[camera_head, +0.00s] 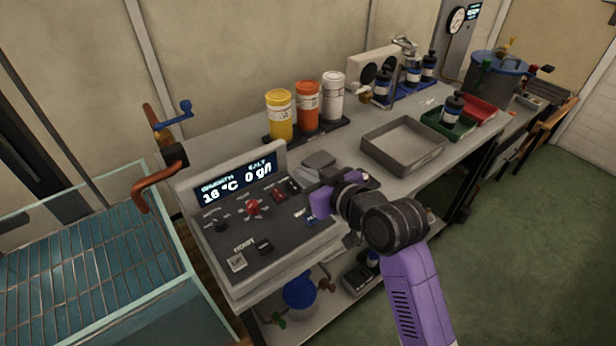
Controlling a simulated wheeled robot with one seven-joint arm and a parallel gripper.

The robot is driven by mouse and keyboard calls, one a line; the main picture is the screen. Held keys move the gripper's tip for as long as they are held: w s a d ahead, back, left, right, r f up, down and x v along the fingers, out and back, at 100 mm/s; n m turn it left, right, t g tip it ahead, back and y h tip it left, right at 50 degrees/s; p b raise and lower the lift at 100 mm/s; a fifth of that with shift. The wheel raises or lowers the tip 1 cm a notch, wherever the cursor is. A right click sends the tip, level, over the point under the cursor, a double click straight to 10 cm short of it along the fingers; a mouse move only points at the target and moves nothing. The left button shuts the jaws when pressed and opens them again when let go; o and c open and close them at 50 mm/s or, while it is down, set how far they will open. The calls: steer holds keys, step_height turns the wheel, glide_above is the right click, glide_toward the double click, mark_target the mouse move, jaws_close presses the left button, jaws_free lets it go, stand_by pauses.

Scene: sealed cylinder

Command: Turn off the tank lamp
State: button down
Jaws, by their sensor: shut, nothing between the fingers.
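A grey control panel (225,246) stands at the near left end of the bench. Its lit display (237,182) reads 16 °C and 0 g/l. The sloped face carries a red knob (253,207), dark knobs and switches, a white button (237,262) and a black button (265,246). Most labels are too small to read, so I cannot tell which control is the lamp's. A glass tank (100,255) stands left of the panel; I cannot make out a lit lamp in it. My gripper (314,212), shut and empty, is over the panel's right edge and hides part of it.
Yellow (280,115), orange (307,107) and white (333,97) jars stand behind. An empty grey tray (404,145) is on the bench right of my gripper. Orange and blue valve handles (172,115) rise between tank and panel. Green floor at right is clear.

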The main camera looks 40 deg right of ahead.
steer(key=v, duration=0.3)
steer(key=f+b+v, duration=0.1)
steer(key=v, duration=0.5)
steer(key=shift+s+f, duration=0.25)
steer(key=shift+f, duration=0.1)
steer(key=shift+s+r, duration=0.15)
steer(key=shift+s, duration=0.4)
steer(key=s+d+r+m+t+h, duration=0.2)
steer(key=s+r+m+t+h, duration=0.1)
steer(key=h, duration=0.1)
steer(key=s+a+f+n+y, duration=0.1)
steer(key=s+a+f, duration=0.2)
steer(key=s, duration=0.5)
steer(key=s+a+f+n+g+y, duration=0.1)
steer(key=s+a+f, duration=0.2)
steer(key=s, duration=0.5)
steer(key=s+a+f+n+g+y, duration=0.1)
steer(key=s+a+f+y, duration=0.1)
steer(key=s+a, duration=0.3)
steer(key=s+f, duration=0.1)
steer(key=s, duration=0.2)
steer(key=shift+s+a, duration=0.25)
steer(key=shift+s, duration=0.05)
